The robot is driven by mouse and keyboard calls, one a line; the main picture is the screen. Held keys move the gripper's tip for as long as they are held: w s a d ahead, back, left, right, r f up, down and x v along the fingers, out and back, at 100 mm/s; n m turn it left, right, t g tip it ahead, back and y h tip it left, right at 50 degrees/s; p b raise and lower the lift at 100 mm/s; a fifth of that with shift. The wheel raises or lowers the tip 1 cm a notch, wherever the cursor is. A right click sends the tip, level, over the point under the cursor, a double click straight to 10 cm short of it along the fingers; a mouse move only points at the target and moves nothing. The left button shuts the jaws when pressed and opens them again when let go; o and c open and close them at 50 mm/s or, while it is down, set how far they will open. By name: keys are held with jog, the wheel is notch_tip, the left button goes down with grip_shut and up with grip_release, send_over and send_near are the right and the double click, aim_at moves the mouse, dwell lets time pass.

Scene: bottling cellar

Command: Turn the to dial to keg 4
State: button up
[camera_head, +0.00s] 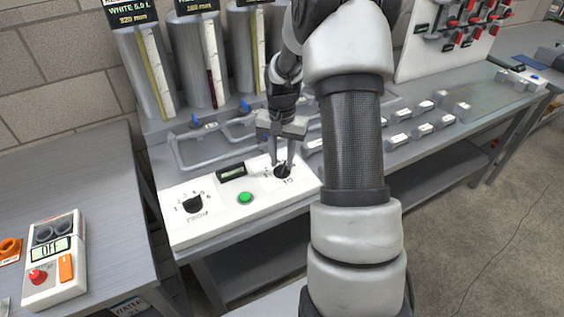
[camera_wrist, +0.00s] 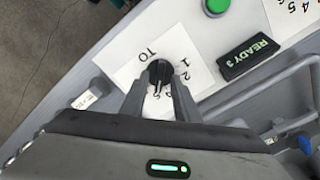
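The TO dial (camera_wrist: 158,73) is a black round knob on a white label, with "TO" printed beside it and numbers around it, some hidden by my gripper. In the head view the TO dial (camera_head: 283,171) is at the right of the white control panel (camera_head: 222,222), partly covered by my fingers. My gripper (camera_wrist: 160,82) is over the panel, one finger on each side of the knob. The fingers stand apart, with narrow gaps to the knob. The exact number the knob points at is hard to tell.
The FROM dial (camera_head: 193,204) is at the panel's left. A green button (camera_head: 245,197) and a small display (camera_wrist: 249,59) reading "READY 3" lie between the dials. Pipes (camera_head: 190,150) run behind the panel. A device with a red button (camera_head: 38,277) lies on the left table.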

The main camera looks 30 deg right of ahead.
jog(key=shift+f, duration=0.5)
jog(key=shift+c, duration=0.3)
grip_shut()
jog(key=shift+r+n+p, duration=0.1)
jog(key=shift+n+p, duration=0.45)
jog(key=shift+n, duration=2.25)
jog(key=shift+o, duration=0.3)
grip_release()
